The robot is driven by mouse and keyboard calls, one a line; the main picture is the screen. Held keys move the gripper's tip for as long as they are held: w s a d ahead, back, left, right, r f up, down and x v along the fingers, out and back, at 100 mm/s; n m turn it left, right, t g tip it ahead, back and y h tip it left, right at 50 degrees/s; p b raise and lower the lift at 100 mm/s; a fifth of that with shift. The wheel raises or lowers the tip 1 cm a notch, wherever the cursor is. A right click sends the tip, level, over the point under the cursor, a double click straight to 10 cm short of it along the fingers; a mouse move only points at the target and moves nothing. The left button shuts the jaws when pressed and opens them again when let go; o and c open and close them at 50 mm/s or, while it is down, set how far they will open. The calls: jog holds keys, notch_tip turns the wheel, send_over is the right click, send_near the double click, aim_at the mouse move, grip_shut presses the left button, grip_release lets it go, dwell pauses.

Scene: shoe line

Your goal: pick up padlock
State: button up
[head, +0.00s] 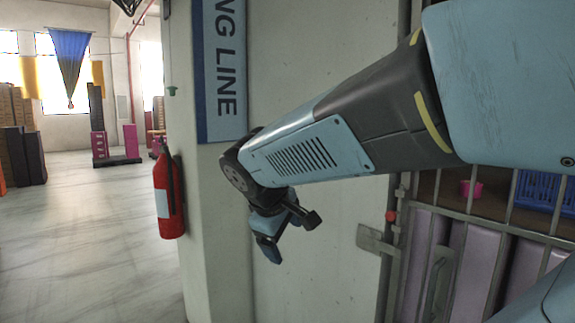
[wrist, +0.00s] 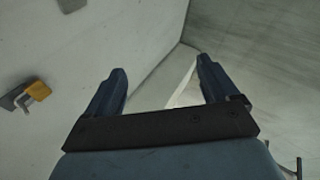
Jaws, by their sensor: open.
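A yellow-orange padlock (wrist: 39,89) with a grey shackle shows in the wrist view at the left edge. It is at a dark grey bracket (wrist: 14,98) on the pale wall, and I cannot tell exactly how it hangs there. I cannot make it out in the head view. My gripper (wrist: 161,66) is open and empty, its two dark blue fingers apart. The padlock is well to the left of the fingers, not between them. In the head view my gripper (head: 287,234) hangs in front of the pale wall, below my outstretched arm.
A red fire extinguisher (head: 168,193) hangs left of my gripper. A metal latch (head: 375,241) and a barred gate (head: 458,236) are to the right. A blue sign (head: 222,68) is above. The floor (head: 88,235) at left is open.

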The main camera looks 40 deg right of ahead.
jog(key=w+d+r+n+t+h, duration=0.1)
jog(key=w+d+r+n+h, duration=0.3)
jog(key=w+d+n+h, duration=0.35)
jog(key=w+d+r+n+t+h, duration=0.1)
jog(key=w+d+r+n+h, duration=0.35)
jog(key=w+d+n, duration=0.5)
jog(key=w+x, duration=0.1)
jog(key=x, duration=1.3)
jog(key=shift+a+t+y, duration=0.2)
jog(key=shift+t+y, duration=0.1)
jog(key=shift+f, duration=0.1)
jog(key=shift+c, duration=0.3)
jog(key=c, duration=1.2)
